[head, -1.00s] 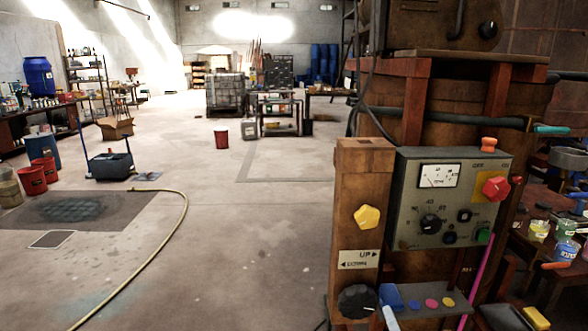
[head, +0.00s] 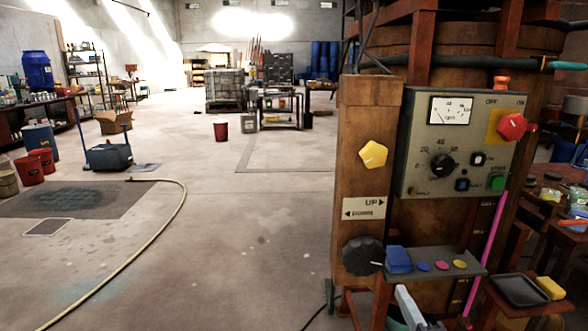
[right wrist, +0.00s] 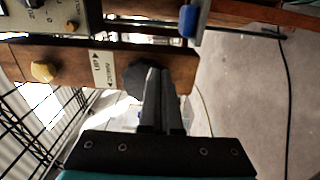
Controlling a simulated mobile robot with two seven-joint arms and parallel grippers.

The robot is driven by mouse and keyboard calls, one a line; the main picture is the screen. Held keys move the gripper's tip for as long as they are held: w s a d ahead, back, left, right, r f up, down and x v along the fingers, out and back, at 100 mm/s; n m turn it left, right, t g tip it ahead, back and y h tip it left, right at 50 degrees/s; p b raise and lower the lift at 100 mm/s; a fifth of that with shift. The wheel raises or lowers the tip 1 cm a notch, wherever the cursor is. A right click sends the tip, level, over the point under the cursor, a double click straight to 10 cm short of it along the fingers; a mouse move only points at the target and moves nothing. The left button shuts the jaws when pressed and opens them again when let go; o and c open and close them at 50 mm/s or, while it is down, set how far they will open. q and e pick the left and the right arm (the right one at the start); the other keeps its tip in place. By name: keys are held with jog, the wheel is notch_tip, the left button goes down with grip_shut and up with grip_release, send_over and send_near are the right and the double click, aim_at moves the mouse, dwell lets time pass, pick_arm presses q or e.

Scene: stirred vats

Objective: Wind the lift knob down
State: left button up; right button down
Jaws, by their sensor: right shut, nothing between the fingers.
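The black lift knob (head: 363,257) sits low on a brown wooden post, below a white label (head: 363,208) reading "UP" with arrows. A pale pointer line on it faces right. My right gripper (head: 404,297) shows low in the head view, to the right of and below the knob. In the right wrist view its fingers (right wrist: 160,72) are shut and empty. There they overlap the edge of the black knob (right wrist: 136,78); I cannot tell whether they touch it. My left gripper is not in view.
A yellow knob (head: 373,154) is higher on the post. A grey control box (head: 470,125) with a red knob (head: 512,126) is to the right. A small shelf (head: 450,263) with a blue block (head: 398,259) juts out beside the lift knob. Open floor (head: 250,240) lies left.

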aim_at(363, 254)
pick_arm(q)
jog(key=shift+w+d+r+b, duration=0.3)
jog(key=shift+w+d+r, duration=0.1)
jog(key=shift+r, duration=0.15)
pick_arm(e)
jog(key=w, duration=0.6)
jog(key=shift+w, duration=0.3)
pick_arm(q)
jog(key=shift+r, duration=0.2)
pick_arm(e)
jog(key=shift+a+r, duration=0.2)
jog(key=shift+a, duration=0.2)
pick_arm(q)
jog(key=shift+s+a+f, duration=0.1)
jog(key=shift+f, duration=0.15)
pick_arm(e)
jog(key=shift+a, duration=0.1)
pick_arm(q)
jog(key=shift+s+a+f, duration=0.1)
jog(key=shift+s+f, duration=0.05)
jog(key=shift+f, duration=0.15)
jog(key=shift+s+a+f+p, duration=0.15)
jog(key=shift+p, duration=0.25)
pick_arm(e)
jog(key=shift+r, duration=0.15)
